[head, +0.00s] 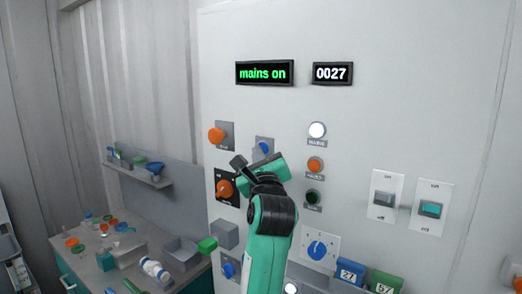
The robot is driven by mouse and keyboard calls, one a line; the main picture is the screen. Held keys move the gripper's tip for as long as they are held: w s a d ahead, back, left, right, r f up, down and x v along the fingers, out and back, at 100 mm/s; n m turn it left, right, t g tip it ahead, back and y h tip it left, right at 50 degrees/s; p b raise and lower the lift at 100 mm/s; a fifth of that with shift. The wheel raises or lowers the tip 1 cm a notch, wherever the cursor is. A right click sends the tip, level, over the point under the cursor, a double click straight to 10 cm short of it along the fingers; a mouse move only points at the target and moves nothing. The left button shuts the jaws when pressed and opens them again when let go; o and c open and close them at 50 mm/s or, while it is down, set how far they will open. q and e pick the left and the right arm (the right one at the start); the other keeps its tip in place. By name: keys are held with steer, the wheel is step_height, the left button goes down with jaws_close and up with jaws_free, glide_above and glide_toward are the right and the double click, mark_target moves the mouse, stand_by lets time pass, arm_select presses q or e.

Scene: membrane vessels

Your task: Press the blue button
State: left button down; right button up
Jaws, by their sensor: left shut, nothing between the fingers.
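A blue control (264,148) on a small grey plate sits on the pale panel (420,110), just above my left gripper and partly covered by it. Another blue control (228,270) is on a plate low on the panel, left of my arm. I cannot tell for certain which of them is the blue button. My left gripper (248,165) is shut and empty, in front of the panel just below the upper blue control. Whether it touches the panel is not clear. My right gripper is not in view.
Near the gripper are an orange knob (217,135), an orange rotary switch (225,188) and a column of lamps or buttons (315,166). A blue dial (318,248) and two rocker switches (383,200) are to the right.

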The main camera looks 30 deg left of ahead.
arm_select(q)
steer(key=shift+s, duration=0.75)
steer(key=shift+a, duration=0.1)
steer(key=s, duration=0.5)
steer(key=shift+a+p, duration=0.15)
steer(key=shift+p, duration=0.25)
steer(key=shift+f, duration=0.1)
